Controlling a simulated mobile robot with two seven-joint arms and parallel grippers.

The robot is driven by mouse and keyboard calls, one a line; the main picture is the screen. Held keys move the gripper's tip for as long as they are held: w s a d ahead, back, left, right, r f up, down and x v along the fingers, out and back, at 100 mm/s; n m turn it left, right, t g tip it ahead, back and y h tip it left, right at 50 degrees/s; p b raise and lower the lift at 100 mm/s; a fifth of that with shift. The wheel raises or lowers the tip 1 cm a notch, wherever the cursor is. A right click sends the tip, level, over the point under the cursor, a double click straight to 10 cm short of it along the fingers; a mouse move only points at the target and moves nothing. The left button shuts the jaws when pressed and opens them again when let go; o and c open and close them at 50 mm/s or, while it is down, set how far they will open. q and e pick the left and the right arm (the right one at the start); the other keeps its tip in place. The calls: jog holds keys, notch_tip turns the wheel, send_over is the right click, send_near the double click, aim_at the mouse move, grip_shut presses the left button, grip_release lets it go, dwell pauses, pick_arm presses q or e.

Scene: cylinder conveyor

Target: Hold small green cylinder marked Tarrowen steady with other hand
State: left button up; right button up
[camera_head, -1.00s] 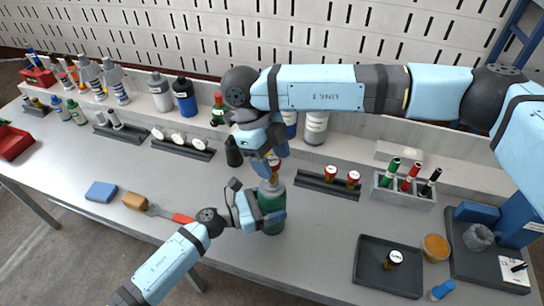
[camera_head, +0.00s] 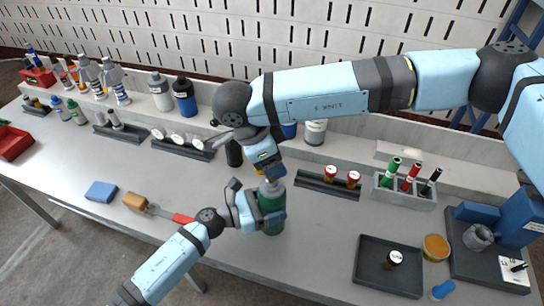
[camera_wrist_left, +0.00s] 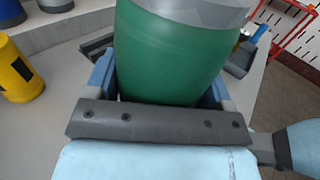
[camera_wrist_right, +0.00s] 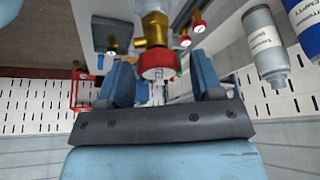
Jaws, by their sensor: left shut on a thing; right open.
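The green cylinder (camera_head: 271,201) stands upright on the bench with a grey shoulder; its name marking is not readable. My left gripper (camera_head: 268,212) is shut around its body from the left, and in the left wrist view its fingers flank the green cylinder (camera_wrist_left: 175,55). My right gripper (camera_head: 268,174) is open just above the cylinder top, pointing down. In the right wrist view a brass valve (camera_wrist_right: 154,28) with a red knob (camera_wrist_right: 158,63) lies between or just beyond its open fingers; contact cannot be told. The valve is hidden behind my right gripper in the head view.
A rack with red-topped fittings (camera_head: 329,189) and a grey holder with coloured markers (camera_head: 403,200) stand to the right. A dark tray (camera_head: 365,284) is at front right. A brush (camera_head: 136,202) and blue block (camera_head: 101,191) lie left. A yellow cylinder (camera_wrist_left: 18,72) stands nearby.

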jog(key=n+t, duration=0.1)
jog(key=n, duration=0.1)
jog(key=shift+n, duration=0.3)
jog(key=shift+f, duration=1.25)
jog(key=shift+c, duration=0.4)
jog(key=c, duration=1)
jog(key=m+g, duration=0.2)
jog(key=m, duration=0.3)
jog(key=shift+m, duration=0.4)
jog(key=o, duration=1.3)
jog(key=shift+c, duration=0.2)
